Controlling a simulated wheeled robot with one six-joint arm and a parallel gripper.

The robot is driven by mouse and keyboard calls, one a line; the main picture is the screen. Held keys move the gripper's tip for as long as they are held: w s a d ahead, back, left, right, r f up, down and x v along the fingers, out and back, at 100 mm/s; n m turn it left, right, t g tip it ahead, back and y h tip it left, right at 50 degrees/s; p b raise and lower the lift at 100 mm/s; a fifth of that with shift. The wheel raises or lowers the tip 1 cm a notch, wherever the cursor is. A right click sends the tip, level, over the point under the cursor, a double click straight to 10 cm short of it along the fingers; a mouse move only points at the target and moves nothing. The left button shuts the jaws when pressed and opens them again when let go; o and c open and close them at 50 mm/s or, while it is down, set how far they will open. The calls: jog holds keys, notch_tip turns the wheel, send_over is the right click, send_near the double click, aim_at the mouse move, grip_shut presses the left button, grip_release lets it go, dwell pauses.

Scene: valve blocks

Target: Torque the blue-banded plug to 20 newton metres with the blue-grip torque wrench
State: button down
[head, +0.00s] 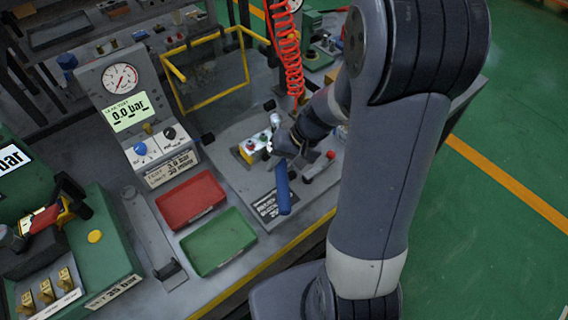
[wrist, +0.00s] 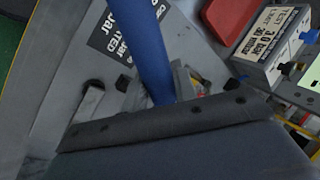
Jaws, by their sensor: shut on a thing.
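The blue-grip torque wrench (head: 282,187) is in my gripper (head: 290,142) in the head view, over the bench fixture. Its blue grip points toward the front edge of the bench. In the wrist view the blue grip (wrist: 147,50) runs up and away from between my fingers (wrist: 150,93). The gripper is shut on the wrench. A pale block with yellow sides and red and green spots (head: 254,147) sits just left of the gripper. The wrench's working end is hidden or too small to make out. I cannot pick out the blue-banded plug.
A red-tipped handle (head: 320,167) lies right of the wrench. A red tray (head: 191,199) and green tray (head: 218,242) stand left. A gauge stand (head: 130,105) reads 0.0 bar. A yellow-framed guard (head: 212,72) and red coiled hose (head: 288,55) are behind.

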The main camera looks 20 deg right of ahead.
jog(key=shift+w+a+m, duration=0.2)
jog(key=shift+a+m, duration=0.4)
jog(key=shift+a, duration=0.2)
jog(key=shift+a+t, duration=0.1)
jog(key=shift+t, duration=0.2)
jog(key=shift+w+a+m, duration=0.25)
jog(key=shift+a+m, duration=0.25)
jog(key=shift+a, duration=0.1)
jog(key=shift+w+a+r+m+t, duration=0.1)
jog(key=shift+w+a+m+t, duration=0.15)
jog(key=shift+a+m, duration=0.2)
jog(key=shift+a, duration=0.15)
jog(key=shift+w+a+m+t+h, duration=0.2)
jog(key=shift+a+m+t+h, duration=0.05)
jog(key=shift+a+m+h, duration=0.1)
jog(key=shift+s+d+b, duration=0.1)
jog(key=shift+d+b, duration=0.25)
jog(key=shift+d, duration=0.05)
jog(key=shift+s+d+n+g+b, duration=0.2)
jog(key=shift+d+n+b, duration=0.05)
jog(key=shift+d+n, duration=0.25)
jog(key=shift+s+d+n+g+b, duration=0.25)
jog(key=shift+d+n, duration=0.1)
jog(key=shift+n, duration=0.15)
